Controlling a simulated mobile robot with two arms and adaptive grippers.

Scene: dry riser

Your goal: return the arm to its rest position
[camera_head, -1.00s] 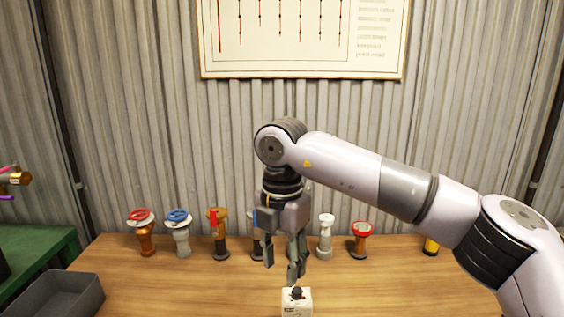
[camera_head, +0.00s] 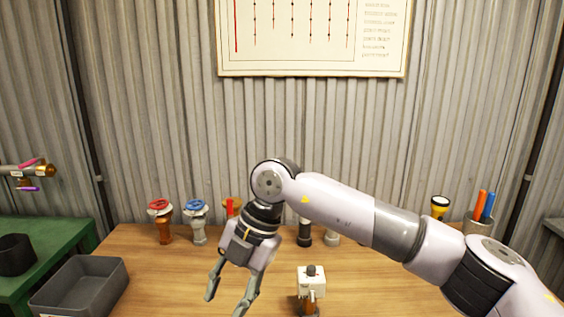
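My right arm comes in from the right and reaches across the wooden table (camera_head: 150,290). Its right gripper (camera_head: 226,302) points down over the table, left of the middle. Its fingers are spread apart with nothing between them. A white box-shaped device with a dark knob (camera_head: 311,282) stands to the right of the gripper, apart from it. My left gripper is not in view.
A red-wheeled valve (camera_head: 162,222), a blue-wheeled valve (camera_head: 197,222) and others partly hidden by my arm line the back. A grey bin (camera_head: 80,287) is at left, beside a green bench (camera_head: 55,232). A flashlight (camera_head: 439,207) and pen cup (camera_head: 478,224) are at right.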

